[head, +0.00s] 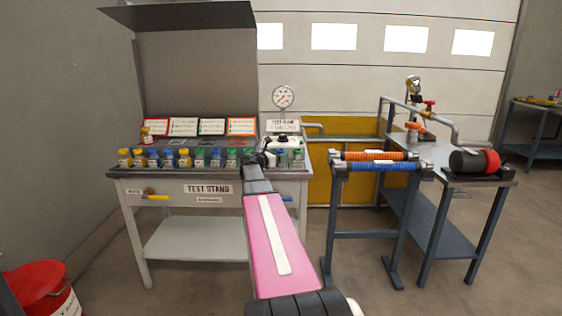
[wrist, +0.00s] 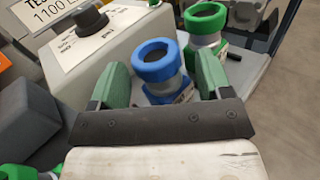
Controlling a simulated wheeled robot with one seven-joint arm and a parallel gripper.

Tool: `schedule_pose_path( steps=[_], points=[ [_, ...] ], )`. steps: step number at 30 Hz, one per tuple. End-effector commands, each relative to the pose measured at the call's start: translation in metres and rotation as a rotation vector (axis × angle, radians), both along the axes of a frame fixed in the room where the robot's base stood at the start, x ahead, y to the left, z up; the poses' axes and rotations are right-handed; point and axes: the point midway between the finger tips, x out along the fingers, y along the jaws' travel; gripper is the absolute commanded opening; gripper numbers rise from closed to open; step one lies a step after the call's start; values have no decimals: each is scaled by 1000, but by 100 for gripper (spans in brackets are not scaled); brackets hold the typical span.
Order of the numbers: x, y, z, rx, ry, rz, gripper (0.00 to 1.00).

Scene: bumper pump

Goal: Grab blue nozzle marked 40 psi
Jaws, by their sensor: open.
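In the wrist view, a blue nozzle (wrist: 156,62) with a thick ring-shaped top and a grey body stands between the two green fingers of my gripper (wrist: 163,74). The fingers are open on either side of it, and I cannot tell whether either touches it. A small tag shows low on its right side, but its marking is too small to read. A green-topped nozzle (wrist: 206,18) stands just behind and to the right. In the head view, my gripper (head: 258,160) is over the right part of the test stand (head: 208,188), and its tip is hard to make out.
Several yellow, blue and green nozzles (head: 183,158) stand in a row along the stand's front. A pale box with a black knob (wrist: 91,20) is close to the left finger. A rack with orange and blue hoses (head: 385,166) stands to the right.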

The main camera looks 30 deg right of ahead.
Motion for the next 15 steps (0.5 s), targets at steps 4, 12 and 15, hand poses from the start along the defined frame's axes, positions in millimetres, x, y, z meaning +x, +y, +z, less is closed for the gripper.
schedule_pose_path(
  steps=[4,12,15],
  points=[
    [5,-18,0,0,0,-2,72],
    [4,-19,0,0,0,0,62],
    [4,-19,0,0,0,0,30]
  ],
)
